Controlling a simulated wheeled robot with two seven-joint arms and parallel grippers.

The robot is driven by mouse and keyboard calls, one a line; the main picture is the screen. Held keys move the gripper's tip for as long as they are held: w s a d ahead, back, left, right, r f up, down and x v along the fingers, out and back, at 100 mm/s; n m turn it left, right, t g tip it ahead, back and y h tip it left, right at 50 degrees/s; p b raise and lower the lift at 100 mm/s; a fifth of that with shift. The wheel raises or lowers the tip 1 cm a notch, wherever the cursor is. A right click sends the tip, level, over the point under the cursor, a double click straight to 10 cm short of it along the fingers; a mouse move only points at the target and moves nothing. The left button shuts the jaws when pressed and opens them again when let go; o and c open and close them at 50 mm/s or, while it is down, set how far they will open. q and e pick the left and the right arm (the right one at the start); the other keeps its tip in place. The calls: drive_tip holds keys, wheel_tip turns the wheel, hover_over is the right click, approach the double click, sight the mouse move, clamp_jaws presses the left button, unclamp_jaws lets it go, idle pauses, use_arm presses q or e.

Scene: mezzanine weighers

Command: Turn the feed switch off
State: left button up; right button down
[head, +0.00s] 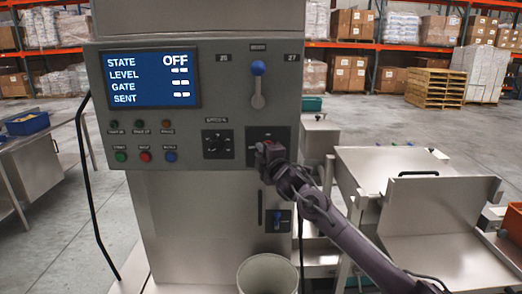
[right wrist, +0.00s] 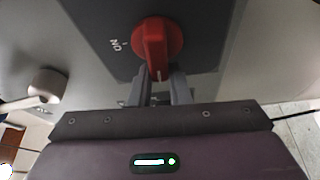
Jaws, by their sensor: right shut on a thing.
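The feed switch is a red rotary knob (right wrist: 155,38) on a dark plate; "ON" is printed to its left in the right wrist view. The knob's grip bar points down toward my gripper there, not at the ON mark. My right gripper (right wrist: 158,78) is shut on this bar, one finger on each side. In the head view my right gripper (head: 270,152) covers most of the knob on the lower right of the grey panel. The display (head: 152,79) reads STATE OFF. My left gripper is not in view.
A blue-knobbed lever (head: 258,84) sits above the switch, and a black dial (head: 218,144) is to its left. Several push buttons (head: 145,156) are further left. A pale bin (head: 267,274) stands below; metal trays (head: 440,212) are at the right.

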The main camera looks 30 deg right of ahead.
drive_tip(key=shift+f+n+g, duration=0.3)
drive_tip(key=shift+f+n, duration=0.05)
drive_tip(key=shift+n, duration=0.25)
drive_tip(key=c, duration=1.4)
unclamp_jaws()
drive_tip(key=shift+d+r, duration=0.15)
drive_tip(key=shift+o, duration=0.2)
drive_tip(key=s+a+b, duration=0.1)
drive_tip(key=s+b, duration=0.2)
drive_tip(key=s, duration=0.4)
drive_tip(key=shift+s, duration=0.35)
drive_tip(key=shift+a, duration=0.1)
